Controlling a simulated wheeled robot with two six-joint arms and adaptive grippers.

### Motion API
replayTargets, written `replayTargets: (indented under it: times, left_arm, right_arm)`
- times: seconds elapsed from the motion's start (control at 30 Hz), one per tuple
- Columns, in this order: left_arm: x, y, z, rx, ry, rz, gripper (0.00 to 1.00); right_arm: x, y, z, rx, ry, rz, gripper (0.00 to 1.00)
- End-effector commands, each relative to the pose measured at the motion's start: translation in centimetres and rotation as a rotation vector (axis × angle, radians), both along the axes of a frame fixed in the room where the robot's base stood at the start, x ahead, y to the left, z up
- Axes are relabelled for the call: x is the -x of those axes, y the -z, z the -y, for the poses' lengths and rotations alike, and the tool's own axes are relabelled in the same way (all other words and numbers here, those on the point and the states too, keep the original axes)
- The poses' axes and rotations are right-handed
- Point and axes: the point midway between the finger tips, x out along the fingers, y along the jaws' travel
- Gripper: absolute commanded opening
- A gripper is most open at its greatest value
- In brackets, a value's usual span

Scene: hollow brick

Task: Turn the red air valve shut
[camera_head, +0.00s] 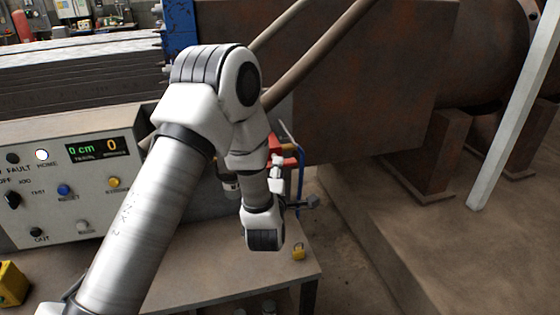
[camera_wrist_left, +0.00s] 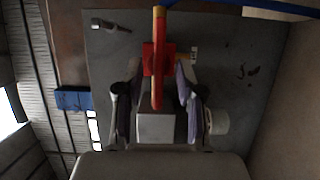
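The red air valve (camera_wrist_left: 158,60) shows in the left wrist view with a long red lever that has a yellow tip. In the head view the red valve (camera_head: 287,153) is partly hidden behind my left arm. My left gripper (camera_wrist_left: 159,85) has one finger on each side of the red lever. The fingers look spread, and I cannot tell whether either one touches the lever. In the head view my left gripper (camera_head: 279,172) is small beside the valve, and its fingers are hard to make out. My right gripper is in neither view.
A control panel (camera_head: 60,185) with buttons and a green and orange display stands at the left. A bench (camera_head: 215,285) with a yellow padlock (camera_head: 298,252) lies below my left wrist. A blue hose (camera_head: 300,180) hangs beside the valve. Large rusty machinery (camera_head: 370,90) stands behind.

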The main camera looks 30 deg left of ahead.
Motion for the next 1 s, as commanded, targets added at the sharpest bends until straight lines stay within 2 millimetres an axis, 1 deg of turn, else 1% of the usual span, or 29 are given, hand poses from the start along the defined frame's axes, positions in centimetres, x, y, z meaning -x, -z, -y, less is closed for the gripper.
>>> replayTargets:
  times: [0.03,0.1,0.2,0.43,0.47,0.5,0.53,0.57,1.0]
  left_arm:
    - [-0.8,-0.4,-0.5,0.000,-0.002,0.001,0.38]
    - [-1.8,-0.3,-0.9,-0.001,-0.001,0.000,0.38]
    - [-2.5,-0.1,-1.3,-0.001,0.000,-0.002,0.38]
    - [-2.7,0.1,-1.4,-0.001,0.002,-0.004,0.38]
    - [-2.7,0.1,-1.4,-0.002,0.002,-0.004,0.30]
    - [-2.7,0.1,-1.4,-0.002,0.002,-0.004,0.16]
    - [-2.7,0.1,-1.4,-0.002,0.002,-0.004,0.06]
    - [-2.7,0.1,-1.3,-0.002,0.002,-0.004,0.00]
    - [-2.7,0.1,-1.3,-0.022,0.002,-0.029,0.00]
  right_arm:
    - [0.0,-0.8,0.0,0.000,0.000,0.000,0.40]
    - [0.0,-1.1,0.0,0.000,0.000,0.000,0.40]
    - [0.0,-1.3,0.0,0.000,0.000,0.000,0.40]
    - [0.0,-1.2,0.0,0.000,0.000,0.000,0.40]
    - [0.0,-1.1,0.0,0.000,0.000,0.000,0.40]
    - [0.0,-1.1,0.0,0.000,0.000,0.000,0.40]
    - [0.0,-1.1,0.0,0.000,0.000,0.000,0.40]
    - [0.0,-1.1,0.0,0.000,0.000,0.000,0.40]
    - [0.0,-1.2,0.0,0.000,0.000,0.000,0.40]
